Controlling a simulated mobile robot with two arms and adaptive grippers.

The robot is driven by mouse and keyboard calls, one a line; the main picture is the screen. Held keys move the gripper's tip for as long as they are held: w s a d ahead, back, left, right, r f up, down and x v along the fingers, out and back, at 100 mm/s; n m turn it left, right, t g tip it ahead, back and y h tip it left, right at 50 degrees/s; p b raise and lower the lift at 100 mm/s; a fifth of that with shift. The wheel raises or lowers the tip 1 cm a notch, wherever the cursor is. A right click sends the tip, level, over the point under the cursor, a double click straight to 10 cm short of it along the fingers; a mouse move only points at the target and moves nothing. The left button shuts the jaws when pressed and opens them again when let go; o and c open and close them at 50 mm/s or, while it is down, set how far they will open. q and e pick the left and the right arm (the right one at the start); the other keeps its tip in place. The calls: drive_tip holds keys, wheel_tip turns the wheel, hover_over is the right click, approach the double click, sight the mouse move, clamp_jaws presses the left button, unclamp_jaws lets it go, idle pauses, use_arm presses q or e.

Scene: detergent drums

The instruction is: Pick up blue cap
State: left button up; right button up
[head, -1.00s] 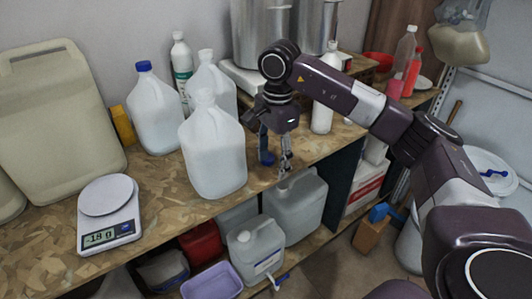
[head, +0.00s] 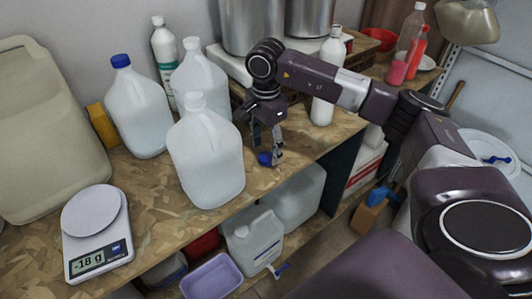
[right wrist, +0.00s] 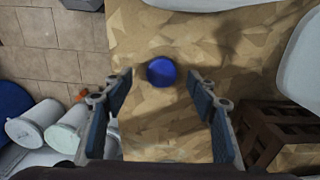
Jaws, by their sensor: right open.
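A small round blue cap (head: 265,158) lies on the wooden worktop near its front edge, right of the white jugs. My right gripper (head: 266,150) is above the worktop at the cap, pointing down, and partly overlaps it in the head view. In the right wrist view the blue cap (right wrist: 161,71) lies ahead of and between the lines of the two open fingers (right wrist: 160,95), untouched. A jug (head: 143,110) at the back left wears another blue cap (head: 121,61). My left gripper is not in view.
White jugs (head: 205,160) stand close on the left of the cap. A scale (head: 97,235) reads -18 g. A white bottle (head: 327,80) stands behind right. A dark slatted wooden stand (right wrist: 262,135) is near the right finger. Canisters (head: 252,240) sit on the lower shelf.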

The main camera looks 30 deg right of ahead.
drive_tip(key=shift+w+f, duration=0.2)
drive_tip(key=shift+f, duration=0.9)
drive_tip(key=shift+d+f, duration=0.1)
drive_tip(key=shift+f, duration=0.1)
drive_tip(key=shift+c, duration=1.2)
drive_tip(key=c, duration=0.5)
drive_tip(key=shift+c, duration=0.3)
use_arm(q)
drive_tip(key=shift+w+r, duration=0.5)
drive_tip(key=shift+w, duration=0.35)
use_arm(e)
drive_tip(key=shift+r, duration=0.1)
drive_tip(key=shift+r, duration=0.1)
